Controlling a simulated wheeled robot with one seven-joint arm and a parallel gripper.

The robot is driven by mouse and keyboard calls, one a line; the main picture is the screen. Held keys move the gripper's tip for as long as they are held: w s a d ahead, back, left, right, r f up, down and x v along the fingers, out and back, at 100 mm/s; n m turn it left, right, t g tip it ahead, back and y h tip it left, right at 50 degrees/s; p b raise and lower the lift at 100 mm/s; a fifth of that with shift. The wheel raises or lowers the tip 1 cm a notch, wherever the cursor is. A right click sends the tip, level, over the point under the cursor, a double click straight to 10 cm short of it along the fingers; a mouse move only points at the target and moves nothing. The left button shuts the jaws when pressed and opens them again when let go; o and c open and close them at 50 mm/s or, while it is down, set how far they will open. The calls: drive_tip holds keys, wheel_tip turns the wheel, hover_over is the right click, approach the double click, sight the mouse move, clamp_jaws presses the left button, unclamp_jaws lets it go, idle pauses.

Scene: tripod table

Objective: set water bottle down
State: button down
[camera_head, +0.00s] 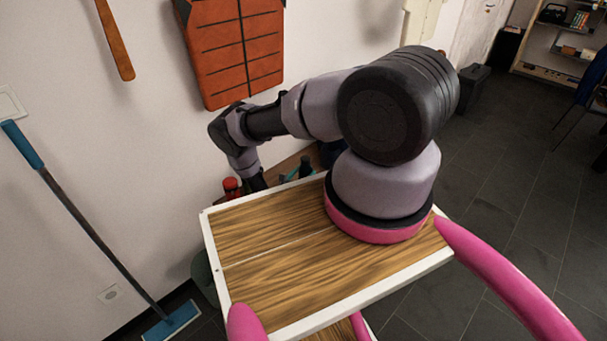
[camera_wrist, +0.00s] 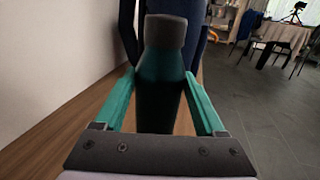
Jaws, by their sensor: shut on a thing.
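The water bottle (camera_wrist: 162,100) is dark teal with a grey cap and stands upright in the wrist view. My gripper (camera_wrist: 159,76) has its two teal fingers closed on the bottle's sides. In the head view only small parts of my gripper (camera_head: 291,175) and the bottle's dark top (camera_head: 305,166) show past my arm. They are over a brown wooden table top (camera_wrist: 88,122) beside the wall. The bottle's base is hidden, so I cannot tell whether it touches the wood.
A dark blue object (camera_wrist: 187,52) stands close behind the bottle. A red-topped item (camera_head: 231,186) is left of my gripper in the head view. The white wall borders the wooden top. A blue-handled mop (camera_head: 85,225) leans at the left.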

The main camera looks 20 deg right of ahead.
unclamp_jaws()
drive_tip(key=shift+f, duration=0.15)
drive_tip(key=shift+s+a, duration=0.15)
drive_tip(key=shift+a, duration=0.1)
drive_tip(key=v, duration=1.1)
drive_tip(key=shift+a, duration=0.15)
drive_tip(key=shift+s, duration=0.15)
